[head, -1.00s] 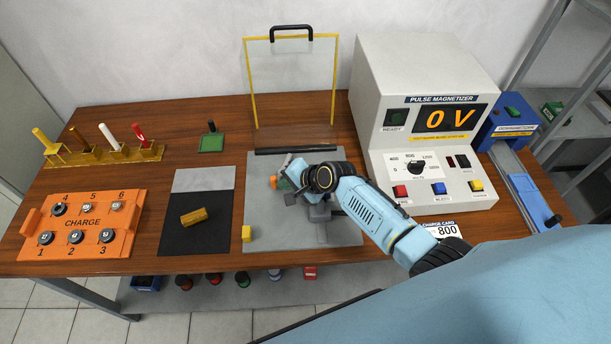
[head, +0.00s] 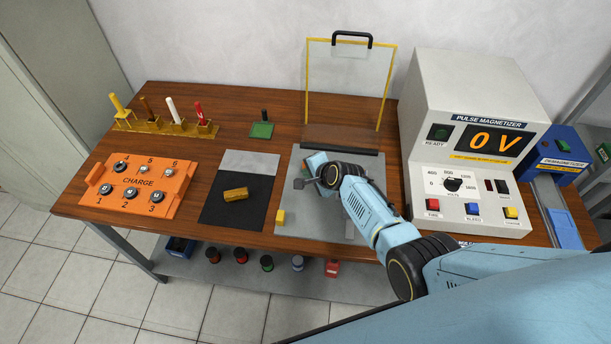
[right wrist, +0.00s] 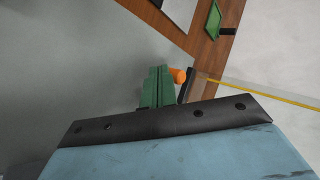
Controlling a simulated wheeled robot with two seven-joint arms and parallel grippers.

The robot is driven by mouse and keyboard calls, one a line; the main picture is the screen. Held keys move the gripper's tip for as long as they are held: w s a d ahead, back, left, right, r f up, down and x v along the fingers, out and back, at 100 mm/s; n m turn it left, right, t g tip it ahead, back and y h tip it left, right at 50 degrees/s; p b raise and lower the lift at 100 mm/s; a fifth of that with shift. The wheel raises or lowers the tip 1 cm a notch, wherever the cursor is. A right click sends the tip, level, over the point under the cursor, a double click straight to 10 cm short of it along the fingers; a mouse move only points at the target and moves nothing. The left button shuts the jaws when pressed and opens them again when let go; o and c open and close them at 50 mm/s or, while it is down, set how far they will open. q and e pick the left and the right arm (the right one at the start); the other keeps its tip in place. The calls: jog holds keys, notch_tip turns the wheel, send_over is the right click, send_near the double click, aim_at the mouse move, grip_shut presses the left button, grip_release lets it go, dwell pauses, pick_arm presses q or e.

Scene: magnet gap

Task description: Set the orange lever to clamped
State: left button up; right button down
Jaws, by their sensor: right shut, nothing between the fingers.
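The orange lever (head: 316,160) shows as a small orange patch on the grey work plate (head: 287,215) in the head view, mostly hidden by my right arm. In the right wrist view its rounded orange end (right wrist: 178,75) sticks out just to the right of my fingers. My right gripper (right wrist: 158,70) is shut, its two green fingers side by side with nothing between them. The fingers look very close to the lever end; I cannot tell whether they touch. The lever's setting cannot be read. My left gripper is not in view.
A clear shield with a yellow frame (head: 308,90) stands behind the plate. The pulse magnetizer (head: 422,120) stands to the right, showing 0 V. A yellow block (head: 281,217) lies on the plate's left edge. A brass-coloured block (head: 236,194) and an orange charge tray (head: 138,203) are further left.

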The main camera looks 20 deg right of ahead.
jog(key=shift+w+a, duration=0.25)
jog(key=shift+a, duration=0.05)
jog(key=shift+w+a, duration=0.15)
jog(key=shift+w, duration=0.1)
jog(key=shift+w+a+b, duration=0.2)
jog(key=shift+w+b, duration=0.35)
jog(key=shift+w, duration=0.05)
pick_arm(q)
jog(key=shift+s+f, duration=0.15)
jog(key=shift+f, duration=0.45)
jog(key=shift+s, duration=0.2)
pick_arm(e)
jog(key=shift+r, duration=0.1)
